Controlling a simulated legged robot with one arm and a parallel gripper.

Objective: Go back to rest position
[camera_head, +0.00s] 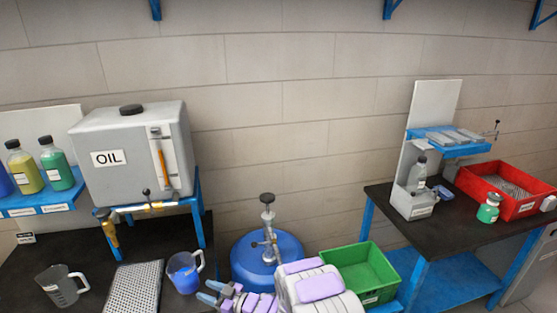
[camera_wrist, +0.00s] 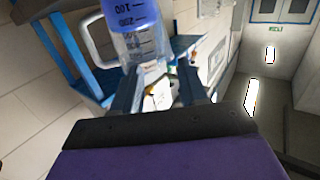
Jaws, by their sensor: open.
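My gripper (camera_head: 205,291) is low in the head view, its fingers spread and pointing left. In the wrist view my gripper (camera_wrist: 160,78) shows its two fingers apart with nothing held between them. A clear measuring jug with blue liquid (camera_head: 183,272) stands on the left bench, just beyond the fingertips. The same jug (camera_wrist: 138,42) appears upside down beyond the fingers in the wrist view. A small gap seems to lie between jug and fingers, but I cannot tell its size. My purple and white arm is folded low in the middle of the head view.
The grey oil tank (camera_head: 125,150) stands on a blue stand. A blue cylinder (camera_head: 245,255) and green crate (camera_head: 365,268) are near my arm. A red bin (camera_head: 522,203) sits on the right bench.

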